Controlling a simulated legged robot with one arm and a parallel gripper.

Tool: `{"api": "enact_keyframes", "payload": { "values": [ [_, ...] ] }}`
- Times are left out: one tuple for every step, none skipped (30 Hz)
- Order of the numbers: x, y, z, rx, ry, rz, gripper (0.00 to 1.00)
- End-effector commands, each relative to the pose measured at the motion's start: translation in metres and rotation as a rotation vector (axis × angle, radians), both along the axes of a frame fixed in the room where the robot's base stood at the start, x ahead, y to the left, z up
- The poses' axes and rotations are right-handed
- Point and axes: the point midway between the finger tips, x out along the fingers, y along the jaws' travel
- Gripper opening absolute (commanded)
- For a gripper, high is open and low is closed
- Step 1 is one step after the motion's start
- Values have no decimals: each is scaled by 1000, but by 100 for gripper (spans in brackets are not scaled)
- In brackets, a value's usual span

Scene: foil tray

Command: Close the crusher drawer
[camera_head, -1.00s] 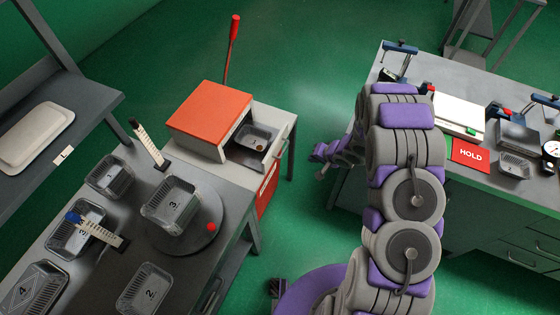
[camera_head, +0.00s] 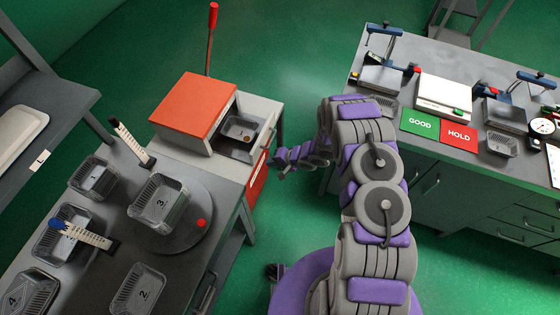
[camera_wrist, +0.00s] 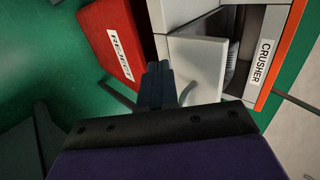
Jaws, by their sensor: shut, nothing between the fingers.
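The crusher (camera_head: 193,103) is an orange-topped box on a pale base at the far end of the left bench; its label shows in the wrist view (camera_wrist: 264,62). Its drawer (camera_head: 262,137) stands open toward the right, with a small foil tray (camera_head: 239,129) inside. The pale drawer front (camera_wrist: 198,66) shows in the wrist view, with a grey curved handle beside the fingers. My gripper (camera_head: 279,158) is just right of the drawer front. In the wrist view its dark fingers (camera_wrist: 158,68) are together and empty, overlapping the panel's left edge; I cannot tell whether they touch it.
A red REJECT bin (camera_wrist: 110,40) is below and beside the drawer. A red-tipped lever (camera_head: 212,50) rises behind the crusher. A turntable (camera_head: 194,235) with foil tray 3 stands nearer. The right bench (camera_head: 425,165) holds scales and clamps.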

Motion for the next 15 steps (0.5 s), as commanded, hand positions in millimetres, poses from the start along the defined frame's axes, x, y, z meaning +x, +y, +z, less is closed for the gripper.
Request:
{"api": "enact_keyframes", "payload": {
  "values": [
    [1, 7, -8, 1, 1, 1, 0],
    [3, 12, -7, 1, -1, 4, 0],
    [6, 18, -6, 1, -2, 4, 0],
    [7, 22, -5, 1, -3, 3, 0],
    [9, 25, -5, 1, -2, 3, 0],
    [10, 30, -5, 2, -2, 3, 0],
    [12, 33, -5, 2, -3, 2, 0],
    [13, 35, -5, 2, -3, 2, 0],
    [14, 38, -4, 2, -2, 1, 0],
    [14, 40, -4, 2, -2, 1, 0],
    [15, 41, -4, 2, -2, 1, 0],
    [15, 42, -4, 2, -2, 1, 0],
    [15, 43, -4, 3, -2, 1, 0],
    [16, 43, -4, 3, -2, 1, 0],
    [16, 43, -4, 3, -2, 1, 0]
  ]
}}
